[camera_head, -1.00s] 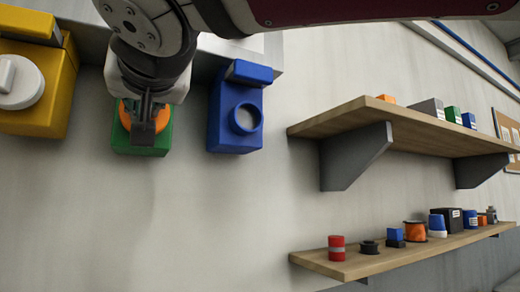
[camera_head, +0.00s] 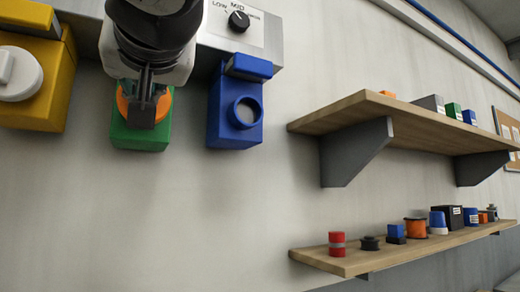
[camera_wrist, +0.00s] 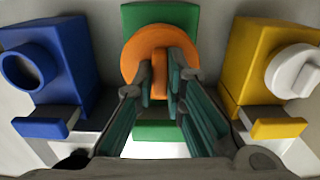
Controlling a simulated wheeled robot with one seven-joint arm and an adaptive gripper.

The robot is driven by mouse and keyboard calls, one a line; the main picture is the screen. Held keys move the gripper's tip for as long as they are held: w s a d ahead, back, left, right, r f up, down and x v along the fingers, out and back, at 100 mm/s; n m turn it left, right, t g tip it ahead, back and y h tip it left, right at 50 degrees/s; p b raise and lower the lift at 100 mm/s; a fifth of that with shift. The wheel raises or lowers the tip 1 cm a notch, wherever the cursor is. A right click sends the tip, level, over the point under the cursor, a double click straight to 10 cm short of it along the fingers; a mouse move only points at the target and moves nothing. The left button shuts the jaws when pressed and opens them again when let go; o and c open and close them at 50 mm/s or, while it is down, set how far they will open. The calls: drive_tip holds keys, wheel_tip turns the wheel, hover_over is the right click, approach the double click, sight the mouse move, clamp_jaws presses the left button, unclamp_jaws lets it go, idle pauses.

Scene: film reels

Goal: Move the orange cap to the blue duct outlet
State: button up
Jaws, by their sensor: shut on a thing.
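The orange cap (camera_head: 163,104), a round disc with a raised bar, sits at the front of the green duct outlet (camera_head: 140,138). In the wrist view the orange cap (camera_wrist: 135,55) is near the top centre, in front of the green block (camera_wrist: 160,15). My gripper (camera_head: 147,112) is shut on the cap's bar, one finger on each side. I cannot tell whether the cap touches the green outlet. The blue duct outlet (camera_head: 222,118), to the right, has an open round mouth with no cap on it. In the wrist view the blue outlet (camera_wrist: 70,55) is at left.
A yellow outlet (camera_head: 45,112) with a white cap (camera_head: 18,73) is on the left. A grey panel with a black dial (camera_head: 238,21) is above the blue outlet. Two wooden shelves (camera_head: 350,110) with small goods are at right. The wall below the outlets is clear.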

drive_tip(key=shift+b+v, duration=0.7)
drive_tip(key=shift+v, duration=1.55)
drive_tip(key=s+d+r+n+g+y+p, duration=0.2)
drive_tip(key=s+d+n+g+y+p, duration=0.1)
drive_tip(key=p, duration=1.3)
drive_tip(key=shift+s+d+y, duration=0.4)
drive_tip(key=shift+s+d, duration=0.15)
drive_tip(key=shift+d, duration=0.25)
drive_tip(key=shift+s+d, duration=0.1)
drive_tip(key=shift+s, duration=0.2)
drive_tip(key=shift+s+d+p, duration=0.2)
drive_tip(key=shift+s+p, duration=0.25)
drive_tip(key=shift+p, duration=0.15)
